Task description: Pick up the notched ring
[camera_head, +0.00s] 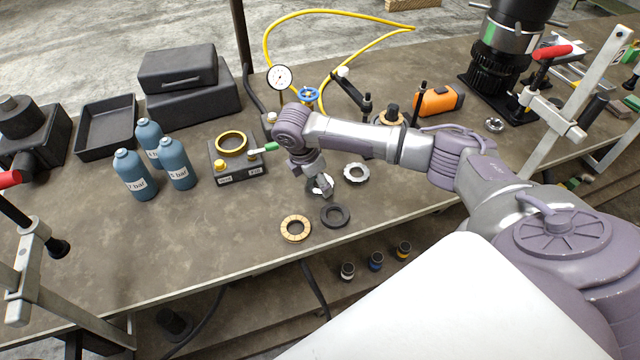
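Several rings lie on the workbench (205,255). A silver ring with an uneven, notched-looking edge (356,173) lies right of my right gripper (321,192). Another silvery ring (328,181) lies under the gripper and is partly hidden by it. A tan ring with dark marks on its face (295,228) and a dark ring (335,215) lie nearer the front edge. I cannot tell for certain which is the notched ring. My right gripper points down at the partly hidden ring; its fingers are too small to show whether they are open or shut. My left gripper is not in view.
A dark box with a brass ring on top (238,172), blue bottles (133,175) and a gauge (279,78) stand left of and behind my arm. An orange tool (438,101) lies behind it.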

